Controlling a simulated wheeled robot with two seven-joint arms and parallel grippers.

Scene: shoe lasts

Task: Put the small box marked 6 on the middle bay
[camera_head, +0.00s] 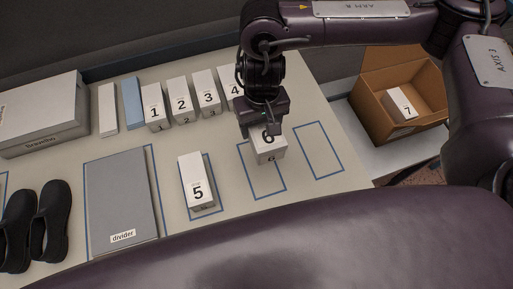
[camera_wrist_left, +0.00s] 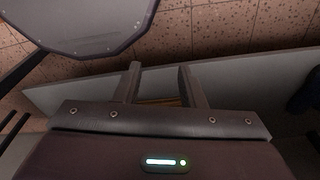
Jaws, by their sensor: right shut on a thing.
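The small white box marked 6 (camera_head: 270,153) is in the head view, right of centre. My right gripper (camera_head: 268,128) is shut on its top and partly covers the upper figure. The box is over the middle blue-outlined bay (camera_head: 277,186), towards its far end; I cannot tell whether it touches the table. The box marked 5 (camera_head: 197,182) stands in the bay to the left. The bay to the right (camera_head: 319,151) is empty. My left gripper (camera_wrist_left: 160,85) shows in the left wrist view with its fingers apart and nothing between them.
Boxes marked 1 to 4 (camera_head: 181,100) stand in a row at the back. A grey divider (camera_head: 122,195), black shoes (camera_head: 50,215) and a large shoebox (camera_head: 42,115) are at left. A cardboard carton (camera_head: 375,112) at right holds the box marked 7 (camera_head: 402,104).

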